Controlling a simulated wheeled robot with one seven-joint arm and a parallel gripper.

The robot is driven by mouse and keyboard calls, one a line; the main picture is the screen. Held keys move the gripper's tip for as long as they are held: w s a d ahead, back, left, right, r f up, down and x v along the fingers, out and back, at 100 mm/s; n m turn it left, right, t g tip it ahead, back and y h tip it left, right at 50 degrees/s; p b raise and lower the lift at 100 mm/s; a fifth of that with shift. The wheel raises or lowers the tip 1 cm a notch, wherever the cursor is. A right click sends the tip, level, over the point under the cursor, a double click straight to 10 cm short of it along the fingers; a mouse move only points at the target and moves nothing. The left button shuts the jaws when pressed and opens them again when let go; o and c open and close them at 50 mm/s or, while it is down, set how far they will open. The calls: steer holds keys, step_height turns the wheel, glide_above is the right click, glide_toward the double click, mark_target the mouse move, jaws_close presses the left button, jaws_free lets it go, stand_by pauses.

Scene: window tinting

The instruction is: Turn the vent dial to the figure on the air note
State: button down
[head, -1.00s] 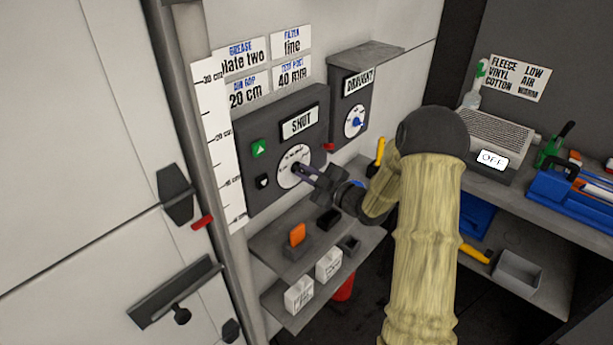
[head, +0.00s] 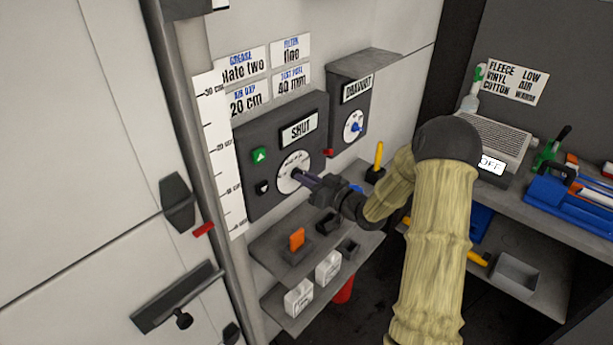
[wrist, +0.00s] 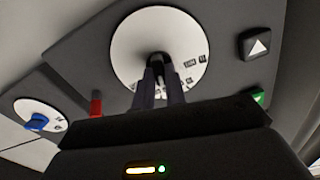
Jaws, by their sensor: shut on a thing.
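The vent dial (head: 285,181) is a white disc with small dark figures on a dark grey box, under a sign reading SHUT. My gripper (head: 305,176) reaches it from the right, with its fingertips at the dial's centre. In the wrist view, the white dial (wrist: 133,42) fills the top middle, and my gripper (wrist: 160,74) is shut on the dark knob (wrist: 154,61) at its centre. The fingers hide part of the disc, and its figures are too small to read. The air note (head: 248,101) above the box reads 20 cm.
Other notes (head: 290,80) hang beside it, with a ruler strip (head: 215,150) to the left. A second box (head: 345,100) carries a blue-knobbed dial (head: 352,127). Green (head: 260,155) and black buttons sit left of the vent dial. Shelves (head: 270,240) with small holders lie below my gripper.

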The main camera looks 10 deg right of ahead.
steer(key=shift+m+p, duration=0.35)
steer(key=shift+m, duration=0.65)
steer(key=shift+f, duration=0.1)
steer(key=c, duration=1.4)
jaws_free()
steer(key=shift+c, duration=0.2)
steer(key=b+v, duration=0.3)
steer(key=v, duration=1.4)
steer(key=shift+s+d+b, duration=0.15)
steer(key=shift+b, duration=0.15)
